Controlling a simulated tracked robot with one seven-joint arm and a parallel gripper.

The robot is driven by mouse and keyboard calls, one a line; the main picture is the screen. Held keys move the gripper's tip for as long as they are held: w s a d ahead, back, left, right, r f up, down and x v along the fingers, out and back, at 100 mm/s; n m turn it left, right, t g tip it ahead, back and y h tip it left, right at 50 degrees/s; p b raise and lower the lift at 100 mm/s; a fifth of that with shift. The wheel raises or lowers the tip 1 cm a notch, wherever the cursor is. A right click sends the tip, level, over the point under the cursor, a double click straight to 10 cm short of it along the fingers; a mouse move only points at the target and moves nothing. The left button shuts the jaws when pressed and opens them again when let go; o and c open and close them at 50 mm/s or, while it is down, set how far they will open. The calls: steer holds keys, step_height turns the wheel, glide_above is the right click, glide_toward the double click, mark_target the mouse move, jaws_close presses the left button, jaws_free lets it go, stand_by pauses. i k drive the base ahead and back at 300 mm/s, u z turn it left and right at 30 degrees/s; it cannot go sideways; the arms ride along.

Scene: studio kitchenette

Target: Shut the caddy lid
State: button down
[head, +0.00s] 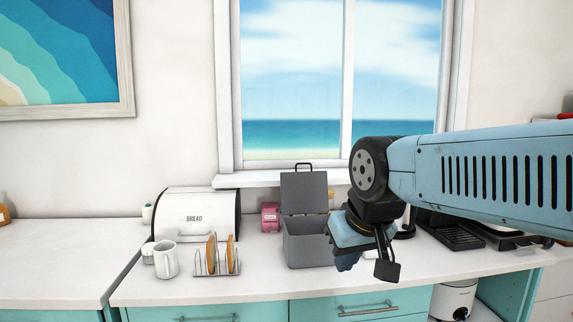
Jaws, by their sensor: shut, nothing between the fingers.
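The grey caddy (306,247) stands on the white counter below the window. My gripper (386,270) is to the right of the caddy and nearer the camera, pointing down. It is shut and empty. My wrist overlaps the caddy's right edge in the picture. I cannot tell how far apart they are. The caddy's inside is mostly hidden by its front wall.
Left of the caddy are a toast rack (216,262) with toast, a white mug (165,259), a bread bin (196,218) and a pink box (270,217). A dark drip tray (452,234) lies to the right. The counter front (270,289) is clear.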

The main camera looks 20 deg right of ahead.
mark_target(303, 192)
steer(key=i, duration=0.85)
steer(key=u, duration=0.05)
